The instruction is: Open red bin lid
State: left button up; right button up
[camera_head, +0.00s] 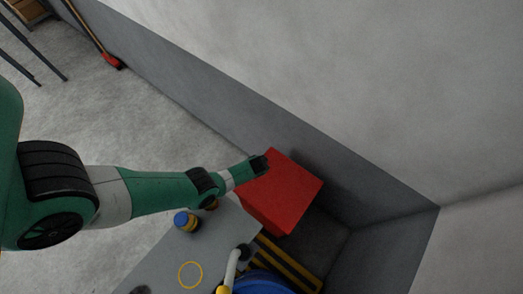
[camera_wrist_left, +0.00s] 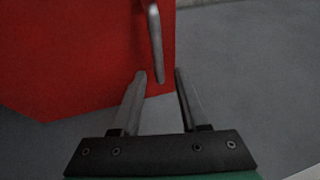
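The red bin (camera_head: 286,190) stands against the grey wall in the head view, its lid closed as far as I can see. My left gripper (camera_head: 260,165) is at the bin's left upper edge there. In the left wrist view a red face of the bin (camera_wrist_left: 70,60) fills the upper left. A thin grey metal handle (camera_wrist_left: 156,45) sticks out from it. My left gripper (camera_wrist_left: 160,76) is open, its two fingers apart, with the handle's lower end between or just beyond the fingertips. I cannot tell whether they touch. My right gripper is not in view.
A grey table (camera_head: 165,255) with a blue-topped item (camera_head: 183,220) and a yellow ring (camera_head: 190,275) stands below my left arm. A yellow frame (camera_head: 285,262) and a blue round container (camera_head: 262,284) are near the bin. Open floor lies left.

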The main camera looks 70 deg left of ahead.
pick_arm(q)
grip_shut()
dwell(1.2)
